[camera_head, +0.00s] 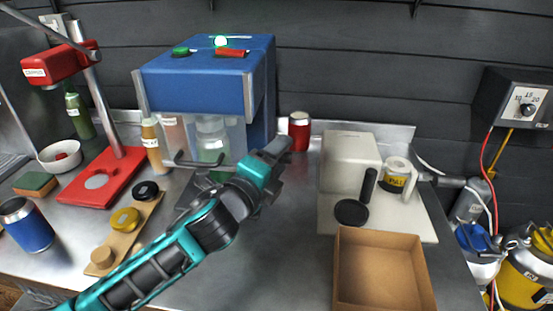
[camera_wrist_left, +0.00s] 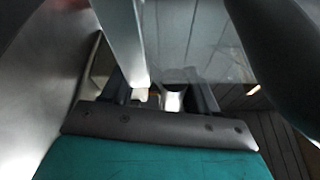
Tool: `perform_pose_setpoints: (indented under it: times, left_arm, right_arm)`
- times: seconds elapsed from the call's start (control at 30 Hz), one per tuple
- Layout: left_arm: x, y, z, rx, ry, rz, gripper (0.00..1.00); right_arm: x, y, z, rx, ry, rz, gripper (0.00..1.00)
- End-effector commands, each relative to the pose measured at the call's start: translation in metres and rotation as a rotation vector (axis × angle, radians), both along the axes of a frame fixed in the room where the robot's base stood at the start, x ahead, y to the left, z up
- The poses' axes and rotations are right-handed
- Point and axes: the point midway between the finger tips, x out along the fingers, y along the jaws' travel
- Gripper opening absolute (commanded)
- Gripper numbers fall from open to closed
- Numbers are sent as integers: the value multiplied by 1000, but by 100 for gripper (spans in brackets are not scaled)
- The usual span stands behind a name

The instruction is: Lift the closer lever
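A red bench press (camera_head: 60,64) with a labelled head stands at the back left. A thin metal lever (camera_head: 45,27) runs from its head to the upper left and leaves the picture. I cannot tell whether this is the closer lever. A blue machine (camera_head: 208,80) has a clear front guard with a dark bar handle (camera_head: 198,161) low on it. My left gripper (camera_head: 279,149) is right of that handle, in front of the machine's right side. In the left wrist view its dark fingers (camera_wrist_left: 162,97) stand apart, with no clear grip on anything. My right gripper is out of view.
An open cardboard box (camera_head: 380,235) stands at the front right, beside a pale machine (camera_head: 350,160). A wooden rack (camera_head: 128,222) with several caps lies left of my arm. A red can (camera_head: 299,130) stands behind the gripper. Some bare metal bench (camera_head: 290,225) lies between.

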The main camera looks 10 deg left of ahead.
Motion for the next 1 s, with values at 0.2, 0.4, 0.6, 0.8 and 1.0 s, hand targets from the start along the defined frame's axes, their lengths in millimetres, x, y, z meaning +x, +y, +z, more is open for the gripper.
perform_pose_setpoints:
  times: [0.2,0.4,0.6,0.8,1.0]
  left_arm:
    - [0,0,-5,1,10,-1,54]
    - [-1,0,-6,1,13,1,54]
    - [-15,7,-6,2,13,1,54]
    - [-52,21,-5,3,12,-1,54]
    - [-90,37,-4,1,11,-1,54]
  right_arm:
    - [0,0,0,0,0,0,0]
    - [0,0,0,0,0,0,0]
    - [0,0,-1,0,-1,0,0]
    - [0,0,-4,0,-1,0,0]
    - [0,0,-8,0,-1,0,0]
